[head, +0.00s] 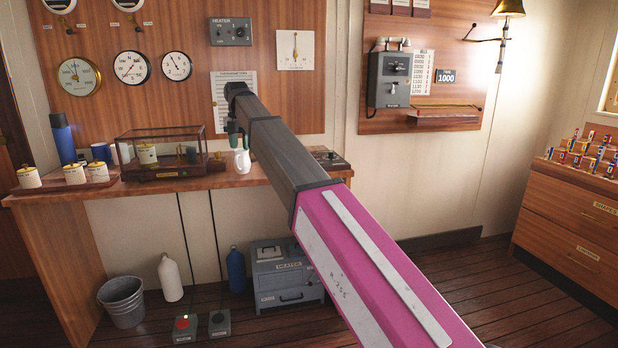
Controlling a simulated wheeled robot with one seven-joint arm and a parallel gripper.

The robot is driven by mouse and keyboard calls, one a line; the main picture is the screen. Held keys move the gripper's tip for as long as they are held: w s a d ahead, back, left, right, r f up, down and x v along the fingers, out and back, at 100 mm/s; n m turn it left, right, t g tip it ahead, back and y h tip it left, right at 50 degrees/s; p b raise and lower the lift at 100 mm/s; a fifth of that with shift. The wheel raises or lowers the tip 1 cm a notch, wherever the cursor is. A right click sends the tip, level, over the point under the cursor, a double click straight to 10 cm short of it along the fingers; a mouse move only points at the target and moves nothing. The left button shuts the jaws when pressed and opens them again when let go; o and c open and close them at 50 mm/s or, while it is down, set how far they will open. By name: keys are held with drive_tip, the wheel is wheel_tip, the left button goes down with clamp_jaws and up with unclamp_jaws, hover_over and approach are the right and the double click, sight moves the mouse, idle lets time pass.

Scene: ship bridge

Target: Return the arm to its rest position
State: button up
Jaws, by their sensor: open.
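My arm, pink and white with a dark grey forearm, reaches from the bottom right up to the middle of the head view. My gripper (238,138) is at its far end, small and partly hidden by the forearm. It points down, open, just above a white jug (241,161) on the wooden counter (190,184). I cannot tell whether the fingers touch the jug. The arm stands stretched out over the counter.
A glass case (160,154) stands left of the jug, with lidded white pots (75,174) and a blue flask (63,139) beyond. A dark panel (325,158) lies right of it. Below are a bucket (122,301) and heater (286,274). Floor at right is clear.

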drive_tip(key=s+d+f+m, duration=0.3)
drive_tip(key=d+f+m, duration=0.5)
drive_tip(key=d+f, duration=0.55)
drive_tip(key=s+d+f+m, duration=0.3)
drive_tip(key=d+f+m, duration=0.55)
drive_tip(key=f, duration=0.75)
drive_tip(key=s+d+f+m, duration=1.5)
drive_tip(key=s+d+f, duration=0.3)
drive_tip(key=d, duration=0.3)
drive_tip(key=shift+s+f+m, duration=0.35)
drive_tip(key=shift+s, duration=0.55)
